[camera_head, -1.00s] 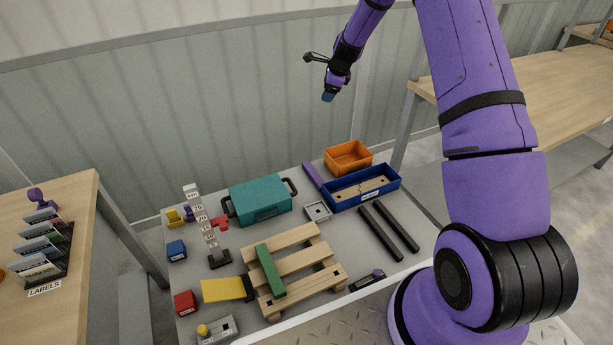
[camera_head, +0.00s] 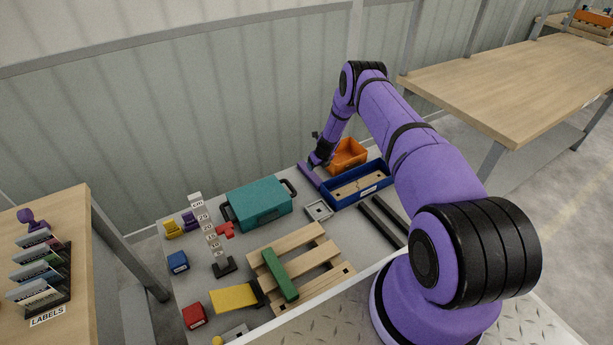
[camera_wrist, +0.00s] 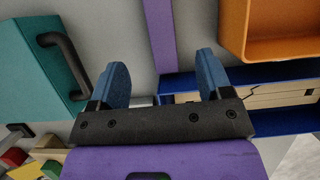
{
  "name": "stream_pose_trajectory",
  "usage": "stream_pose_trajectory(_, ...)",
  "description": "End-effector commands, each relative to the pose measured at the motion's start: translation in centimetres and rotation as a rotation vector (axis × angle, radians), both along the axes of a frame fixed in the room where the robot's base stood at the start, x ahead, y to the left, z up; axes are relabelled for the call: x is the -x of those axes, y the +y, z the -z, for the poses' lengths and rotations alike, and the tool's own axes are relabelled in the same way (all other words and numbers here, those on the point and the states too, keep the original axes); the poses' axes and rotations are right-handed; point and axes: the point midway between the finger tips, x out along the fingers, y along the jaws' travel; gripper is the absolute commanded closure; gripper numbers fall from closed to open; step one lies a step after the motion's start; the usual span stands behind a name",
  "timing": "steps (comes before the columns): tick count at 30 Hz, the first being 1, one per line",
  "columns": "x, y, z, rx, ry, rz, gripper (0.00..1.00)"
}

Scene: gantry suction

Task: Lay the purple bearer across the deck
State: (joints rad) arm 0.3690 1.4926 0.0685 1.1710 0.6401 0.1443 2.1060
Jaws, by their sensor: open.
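The purple bearer (camera_head: 308,173) lies on the grey table by the back edge, between the teal case and the blue tray. In the wrist view the bearer (camera_wrist: 160,32) runs lengthwise away from me, its near end between the fingertips. My gripper (camera_head: 319,160) is over the bearer in the head view and partly hides it. In the wrist view my gripper (camera_wrist: 162,72) is open, with a blue finger on each side of the bearer's line and clear gaps. The slatted wooden deck (camera_head: 293,243) sits at the table's front, with a green bearer (camera_head: 280,276) across its slats.
The teal case (camera_head: 258,203) stands left of my gripper. The orange bin (camera_head: 350,153) and blue tray (camera_head: 370,188) are close on its right. A small grey tray (camera_head: 319,209), black bars (camera_head: 383,219) and a number post (camera_head: 212,236) stand around the deck.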

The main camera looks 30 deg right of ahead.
Motion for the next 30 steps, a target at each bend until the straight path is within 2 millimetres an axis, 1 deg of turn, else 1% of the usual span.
stream_pose_trajectory(3, -0.1, 0.0, 1.1, -0.002, 0.001, 0.009, 0.28)
stream_pose_trajectory(12, -1.6, 0.1, 4.4, -0.001, 0.001, 0.006, 0.28)
stream_pose_trajectory(15, -1.9, 0.0, 5.1, -0.001, 0.000, 0.006, 0.28)
stream_pose_trajectory(23, -2.3, 0.0, 6.0, -0.001, 0.001, 0.006, 0.28)
stream_pose_trajectory(30, -3.3, 0.2, 8.3, 0.000, 0.000, 0.003, 0.28)
